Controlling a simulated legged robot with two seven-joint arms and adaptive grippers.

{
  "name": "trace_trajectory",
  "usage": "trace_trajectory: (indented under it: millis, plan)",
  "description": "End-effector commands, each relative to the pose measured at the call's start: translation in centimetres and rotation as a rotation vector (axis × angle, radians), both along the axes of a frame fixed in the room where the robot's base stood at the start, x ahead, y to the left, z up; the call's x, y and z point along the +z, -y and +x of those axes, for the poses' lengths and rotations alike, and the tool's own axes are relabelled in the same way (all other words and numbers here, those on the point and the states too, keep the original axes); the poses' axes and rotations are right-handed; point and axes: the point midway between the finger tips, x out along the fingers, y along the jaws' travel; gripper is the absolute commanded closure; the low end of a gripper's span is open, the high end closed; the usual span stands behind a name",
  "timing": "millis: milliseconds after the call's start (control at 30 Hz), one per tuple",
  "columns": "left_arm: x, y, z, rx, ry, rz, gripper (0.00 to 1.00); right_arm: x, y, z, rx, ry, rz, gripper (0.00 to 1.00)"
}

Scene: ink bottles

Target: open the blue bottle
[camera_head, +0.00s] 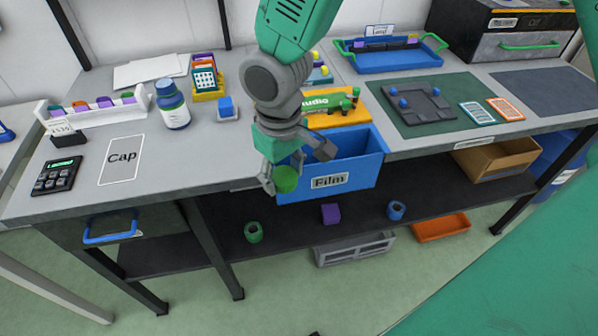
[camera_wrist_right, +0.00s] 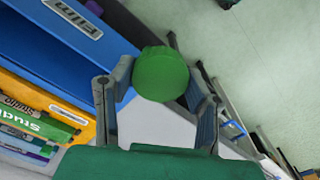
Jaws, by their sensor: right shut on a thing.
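The blue bottle (camera_head: 173,108) stands upright on the left of the table with its blue cap (camera_head: 166,88) on. My left gripper is not in view.
The blue "Film" bin (camera_head: 362,170) hangs at the table's front edge, close to my right gripper. The grey tabletop (camera_head: 205,150) right of the card is clear.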

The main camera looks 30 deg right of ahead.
Motion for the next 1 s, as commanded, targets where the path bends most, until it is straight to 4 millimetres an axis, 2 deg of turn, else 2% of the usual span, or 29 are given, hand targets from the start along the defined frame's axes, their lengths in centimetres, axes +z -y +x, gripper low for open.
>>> trace_trajectory:
  millis: [33,200,433,533,567,800,867,967,1000]
  plan:
    - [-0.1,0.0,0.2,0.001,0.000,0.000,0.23,1.0,-1.3,0.5,0.056,0.007,0.001,0.92]
    - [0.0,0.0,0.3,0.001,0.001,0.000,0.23,3.8,-5.3,1.6,0.252,0.005,0.000,0.92]
    - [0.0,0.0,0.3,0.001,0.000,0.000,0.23,6.6,-9.3,2.7,0.450,0.003,-0.001,0.92]
    - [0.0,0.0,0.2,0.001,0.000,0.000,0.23,7.3,-10.2,3.0,0.497,0.002,-0.002,0.92]
    - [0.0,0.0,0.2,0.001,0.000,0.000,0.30,7.4,-10.4,3.0,0.507,0.001,-0.002,0.92]
    - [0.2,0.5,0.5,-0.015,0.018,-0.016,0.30,7.7,-10.8,3.1,0.531,0.001,-0.003,0.92]
    - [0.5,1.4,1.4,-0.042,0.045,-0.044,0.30,7.7,-10.8,3.1,0.530,0.001,-0.003,0.92]
    - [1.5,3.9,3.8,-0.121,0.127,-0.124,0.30,7.7,-10.8,3.1,0.529,0.001,-0.004,0.92]
    - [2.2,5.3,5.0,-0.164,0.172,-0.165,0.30,7.7,-10.8,3.1,0.529,0.001,-0.004,0.92]
